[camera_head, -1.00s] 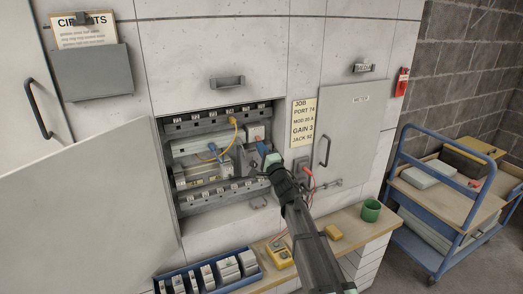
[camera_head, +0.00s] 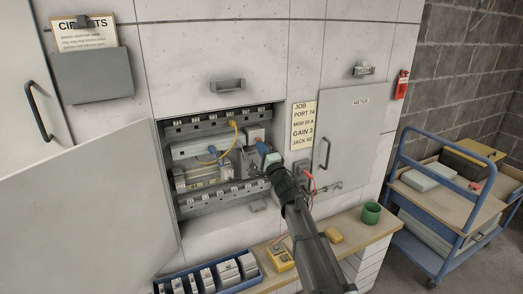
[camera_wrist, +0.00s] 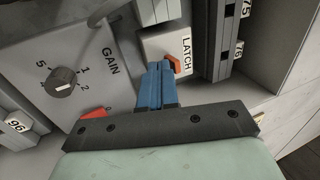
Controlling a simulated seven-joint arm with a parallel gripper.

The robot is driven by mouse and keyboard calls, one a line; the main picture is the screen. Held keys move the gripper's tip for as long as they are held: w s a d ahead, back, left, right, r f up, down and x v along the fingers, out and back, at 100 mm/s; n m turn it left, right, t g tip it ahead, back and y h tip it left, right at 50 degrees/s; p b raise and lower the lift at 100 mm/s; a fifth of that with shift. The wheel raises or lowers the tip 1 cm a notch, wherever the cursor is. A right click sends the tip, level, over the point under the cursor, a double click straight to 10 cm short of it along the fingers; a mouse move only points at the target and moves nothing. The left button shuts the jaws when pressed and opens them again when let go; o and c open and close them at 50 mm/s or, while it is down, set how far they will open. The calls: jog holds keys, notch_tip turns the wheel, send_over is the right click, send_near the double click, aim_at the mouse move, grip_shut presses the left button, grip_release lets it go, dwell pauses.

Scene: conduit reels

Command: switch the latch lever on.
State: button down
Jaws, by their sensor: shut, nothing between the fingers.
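The latch is a white block marked LATCH with a small orange-red lever (camera_wrist: 173,64) on its face in the wrist view. In the head view, the white latch block (camera_head: 254,133) sits at the upper right inside the open wall recess. My gripper (camera_wrist: 154,72) has blue fingers pressed together with nothing between them. The fingertips are right beside the lever, on its left in the wrist view; I cannot tell whether they touch it. In the head view, my gripper (camera_head: 262,147) reaches into the recess just below the latch block and partly covers the grey module there.
A GAIN dial (camera_wrist: 62,82) is left of the latch in the wrist view. Numbered rails (camera_wrist: 232,40) stand close on the right. A yellow cable (camera_head: 236,135) hangs inside the recess. The open cabinet door (camera_head: 90,210) is at left, and a blue bin (camera_head: 208,278) stands below.

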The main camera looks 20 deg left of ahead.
jog(key=shift+f, duration=0.3)
jog(key=s+d, duration=0.5)
dwell(1.1)
dwell(0.3)
